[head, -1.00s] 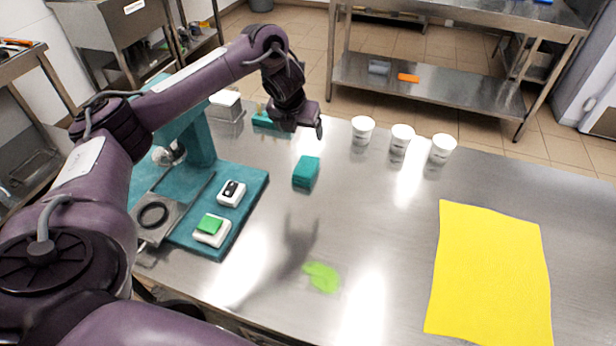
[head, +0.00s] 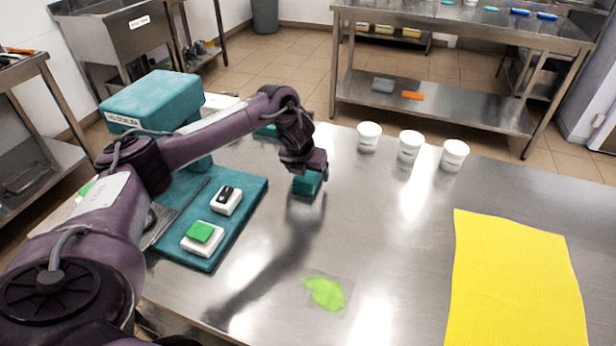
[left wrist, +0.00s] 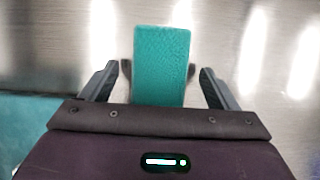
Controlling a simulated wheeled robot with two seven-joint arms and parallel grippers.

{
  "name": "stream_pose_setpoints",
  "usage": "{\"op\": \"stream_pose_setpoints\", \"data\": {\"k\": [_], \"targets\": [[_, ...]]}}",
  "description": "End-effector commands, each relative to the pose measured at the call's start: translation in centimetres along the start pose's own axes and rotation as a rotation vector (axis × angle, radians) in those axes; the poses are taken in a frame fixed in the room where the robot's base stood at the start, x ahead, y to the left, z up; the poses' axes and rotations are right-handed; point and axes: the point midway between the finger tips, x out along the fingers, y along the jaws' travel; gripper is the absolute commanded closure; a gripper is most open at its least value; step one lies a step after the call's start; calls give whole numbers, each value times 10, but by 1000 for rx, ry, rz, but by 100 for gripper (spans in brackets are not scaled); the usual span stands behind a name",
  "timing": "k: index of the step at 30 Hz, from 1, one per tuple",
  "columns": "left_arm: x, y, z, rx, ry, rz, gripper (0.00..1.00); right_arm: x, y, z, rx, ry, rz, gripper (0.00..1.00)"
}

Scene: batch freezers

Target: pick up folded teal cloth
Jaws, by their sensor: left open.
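The folded teal cloth (head: 307,184) lies on the steel table in the middle of the head view, partly hidden by my left gripper (head: 310,166). In the left wrist view the teal cloth (left wrist: 161,62) is an upright rectangle ahead of the palm. My left gripper (left wrist: 158,84) is open, with one finger on each side of the cloth. A gap shows between the cloth and each finger. I cannot tell how high the fingertips are above the table. My right gripper is not in view.
A teal machine (head: 152,103) with a green button (head: 201,232) stands left of the cloth. White cups (head: 410,146) stand at the table's far edge. A green smear (head: 325,292) lies nearer, and a yellow cloth (head: 512,290) lies at right. The table between is clear.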

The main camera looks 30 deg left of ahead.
Motion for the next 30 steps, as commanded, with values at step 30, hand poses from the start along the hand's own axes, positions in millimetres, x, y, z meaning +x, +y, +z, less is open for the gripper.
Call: {"op": "stream_pose_setpoints", "data": {"k": [30], "targets": [[19, 0, -1, -2, -2, 0, 18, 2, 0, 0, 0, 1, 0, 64]]}}
